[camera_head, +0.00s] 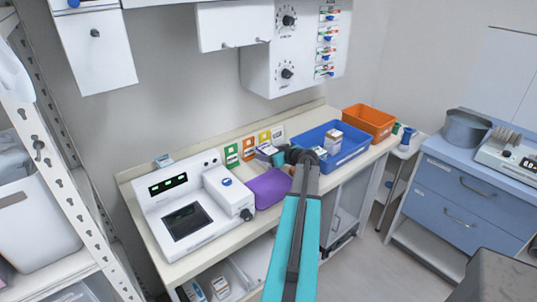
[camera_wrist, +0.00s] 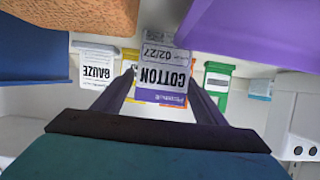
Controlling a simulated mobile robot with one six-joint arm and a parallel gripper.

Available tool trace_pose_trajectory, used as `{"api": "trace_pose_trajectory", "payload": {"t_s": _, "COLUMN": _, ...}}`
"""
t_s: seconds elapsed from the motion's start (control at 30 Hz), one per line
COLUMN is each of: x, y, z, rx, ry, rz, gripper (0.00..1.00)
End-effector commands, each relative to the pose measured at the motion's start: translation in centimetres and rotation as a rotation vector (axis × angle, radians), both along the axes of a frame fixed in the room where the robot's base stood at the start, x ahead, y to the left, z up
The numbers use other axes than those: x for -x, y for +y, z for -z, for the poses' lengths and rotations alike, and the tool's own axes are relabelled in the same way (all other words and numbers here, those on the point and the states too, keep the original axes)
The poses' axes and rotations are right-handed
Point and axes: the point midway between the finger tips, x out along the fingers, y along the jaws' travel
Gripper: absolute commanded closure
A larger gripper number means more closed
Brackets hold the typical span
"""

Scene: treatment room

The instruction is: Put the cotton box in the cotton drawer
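The cotton box (camera_wrist: 162,78), white with a purple band and "COTTON 02/27" print, shows upside down in the wrist view. It sits between the two fingers of my gripper (camera_wrist: 163,88), which close in on its sides. In the head view my gripper (camera_head: 281,156) is over the counter, at the far edge of a purple bin (camera_head: 268,188), and the box is mostly hidden there. The purple bin (camera_wrist: 250,32) also shows at upper right in the wrist view. No drawer with a readable cotton label shows; blue drawers (camera_head: 467,182) at right are shut.
A blue bin (camera_head: 350,155) with small boxes and an orange bin (camera_head: 369,120) stand right on the counter. A white device (camera_head: 185,215) stands left. Coloured cards (camera_head: 232,155) line the wall behind my gripper. A metal shelf (camera_head: 75,195) is at far left.

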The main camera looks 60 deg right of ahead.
Motion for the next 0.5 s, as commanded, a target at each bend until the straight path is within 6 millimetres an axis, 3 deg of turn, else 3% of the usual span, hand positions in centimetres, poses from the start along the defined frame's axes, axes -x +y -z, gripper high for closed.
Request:
{"api": "trace_pose_trajectory", "payload": {"t_s": 0.37, "x": 0.0, "y": 0.0, "z": -0.4, "rx": 0.000, "ry": 0.000, "rz": 0.000, "gripper": 0.35}}
{"api": "trace_pose_trajectory", "payload": {"t_s": 0.5, "x": 1.2, "y": 0.5, "z": -0.6, "rx": 0.001, "ry": -0.001, "rz": 0.001, "gripper": 0.35}}
